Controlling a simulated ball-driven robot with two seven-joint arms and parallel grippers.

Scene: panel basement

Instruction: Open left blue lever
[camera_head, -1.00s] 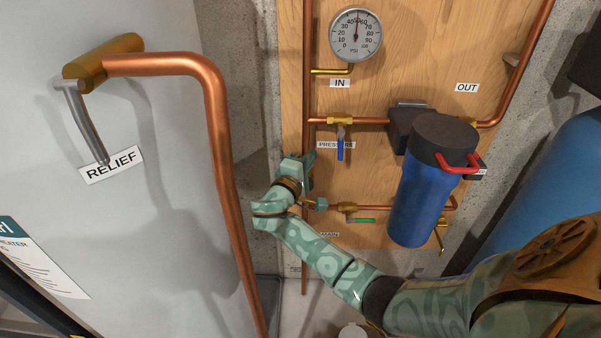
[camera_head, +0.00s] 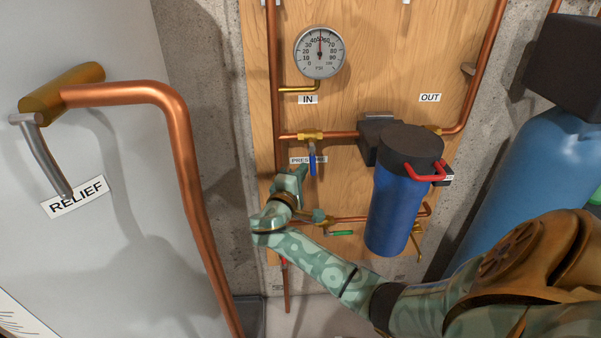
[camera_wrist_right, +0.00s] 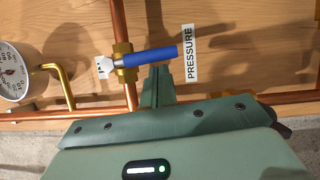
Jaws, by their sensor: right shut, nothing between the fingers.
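The blue lever (camera_head: 313,162) hangs straight down from a brass valve (camera_head: 311,136) on the horizontal copper pipe, at right angles to that pipe. It also shows in the right wrist view (camera_wrist_right: 150,57), with its valve (camera_wrist_right: 122,62) and the PRESSURE label (camera_wrist_right: 190,53) by its tip. My right gripper (camera_head: 302,171) is shut and empty, just left of the lever's lower part in the head view. Its closed fingertips (camera_wrist_right: 158,72) sit very close to the lever's side in the wrist view; I cannot tell whether they touch. My left gripper is out of view.
A blue filter housing (camera_head: 398,205) with a red handle (camera_head: 425,172) stands right of the lever. A gauge (camera_head: 320,52) is above. A green lever (camera_head: 340,233) and a red lever (camera_head: 284,265) are lower. A thick copper pipe (camera_head: 188,165) rises at left.

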